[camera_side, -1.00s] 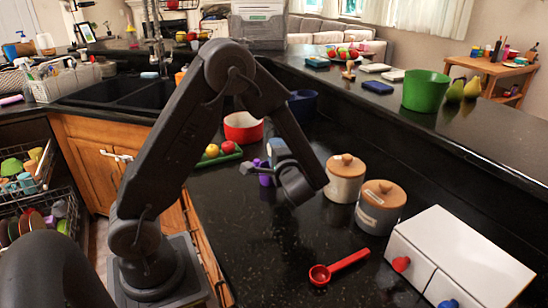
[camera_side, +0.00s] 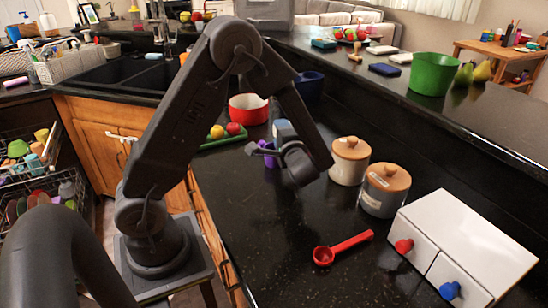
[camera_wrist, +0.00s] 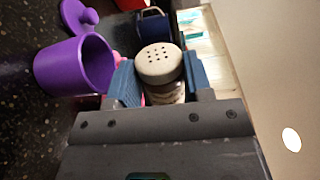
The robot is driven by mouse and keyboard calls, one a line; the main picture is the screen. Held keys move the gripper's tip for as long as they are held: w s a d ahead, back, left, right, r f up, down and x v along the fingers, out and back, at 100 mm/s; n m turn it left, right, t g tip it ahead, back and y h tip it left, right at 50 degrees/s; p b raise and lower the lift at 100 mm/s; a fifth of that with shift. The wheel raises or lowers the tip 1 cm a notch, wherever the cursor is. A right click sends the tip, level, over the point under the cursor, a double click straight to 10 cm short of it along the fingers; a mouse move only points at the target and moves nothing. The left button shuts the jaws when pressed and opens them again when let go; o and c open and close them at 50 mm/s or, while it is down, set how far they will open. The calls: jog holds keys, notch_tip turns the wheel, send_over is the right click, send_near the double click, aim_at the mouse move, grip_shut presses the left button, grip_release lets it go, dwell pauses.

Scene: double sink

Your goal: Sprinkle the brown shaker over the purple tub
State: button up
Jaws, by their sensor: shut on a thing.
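The purple tub (camera_wrist: 78,66) stands open on the counter at the left of the wrist view. In the side view the purple tub (camera_side: 270,157) is partly hidden behind my gripper (camera_side: 262,150). In the wrist view my gripper (camera_wrist: 155,86) has its blue fingers on both sides of the brown shaker (camera_wrist: 166,94), which has a pale cap with several holes. The shaker is beside the tub's mouth in that view and tilted relative to the tub. Its height above the tub I cannot tell. A purple lid with a knob (camera_wrist: 78,15) lies close to the tub.
A red bowl (camera_side: 247,110), a green tray (camera_side: 222,138) with fruit and a blue pot (camera_side: 309,85) stand behind my gripper. Two lidded canisters (camera_side: 384,192) are to its right. A red scoop (camera_side: 343,247) and a white drawer box (camera_side: 468,243) are nearer. The counter between is clear.

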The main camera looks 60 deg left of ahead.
jog(key=m, duration=0.1)
jog(key=r+m, duration=0.1)
jog(key=m, duration=0.2)
jog(key=shift+s+r+m, duration=0.1)
jog(key=shift+r+m, duration=0.2)
jog(key=shift+s+r+m, duration=0.1)
jog(key=shift+r+m, duration=0.75)
jog(key=shift+m, duration=0.45)
jog(key=shift+s+r+m, duration=0.1)
jog(key=shift+r+m, duration=0.7)
jog(key=shift+m, duration=0.5)
